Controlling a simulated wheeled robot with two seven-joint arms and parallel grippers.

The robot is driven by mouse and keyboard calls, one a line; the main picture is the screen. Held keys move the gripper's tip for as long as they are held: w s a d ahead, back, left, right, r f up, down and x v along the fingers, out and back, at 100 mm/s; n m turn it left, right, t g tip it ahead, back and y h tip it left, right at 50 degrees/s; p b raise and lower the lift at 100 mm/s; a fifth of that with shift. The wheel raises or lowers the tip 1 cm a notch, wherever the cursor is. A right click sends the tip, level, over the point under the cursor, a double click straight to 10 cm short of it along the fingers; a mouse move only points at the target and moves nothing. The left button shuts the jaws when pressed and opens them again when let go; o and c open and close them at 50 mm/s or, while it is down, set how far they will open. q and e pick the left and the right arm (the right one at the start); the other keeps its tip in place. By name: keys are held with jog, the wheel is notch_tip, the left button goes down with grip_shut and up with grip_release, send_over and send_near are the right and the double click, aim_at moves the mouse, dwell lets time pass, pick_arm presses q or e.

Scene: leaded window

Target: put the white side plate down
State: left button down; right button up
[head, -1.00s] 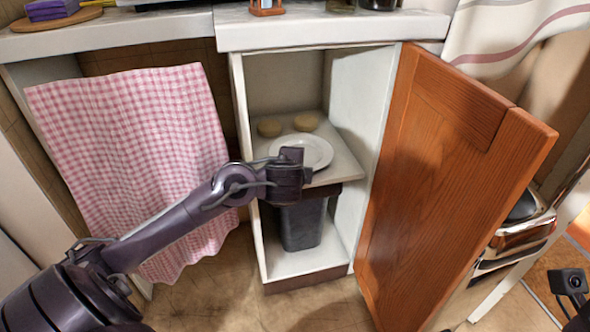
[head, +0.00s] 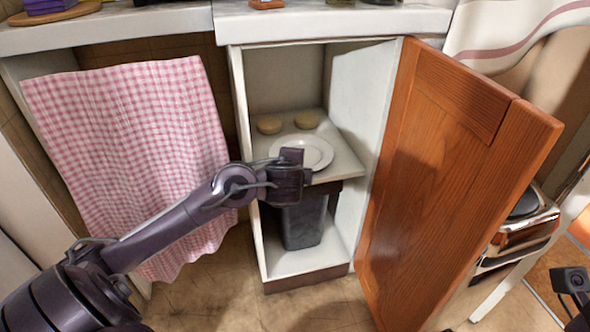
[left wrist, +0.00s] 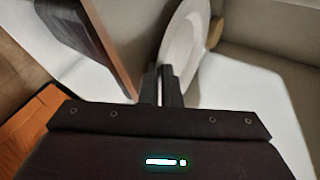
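The white side plate (head: 306,150) is inside the open cupboard, flat over the front of the middle shelf (head: 343,163). My left gripper (head: 293,176) is at the plate's near rim, and its wrist hides part of that rim. I cannot tell whether the plate touches the shelf.
Two round tan items (head: 287,123) sit behind the plate. The cupboard's side walls are close on both sides. The orange wooden door (head: 445,190) stands open at right. A dark bin (head: 303,222) is below the shelf. A pink checked cloth (head: 130,160) hangs at left.

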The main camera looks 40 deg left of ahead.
pick_arm(q)
jog(key=c, duration=2.1)
grip_release()
jog(key=shift+f, duration=0.1)
jog(key=o, duration=0.5)
jog(key=shift+o, duration=0.2)
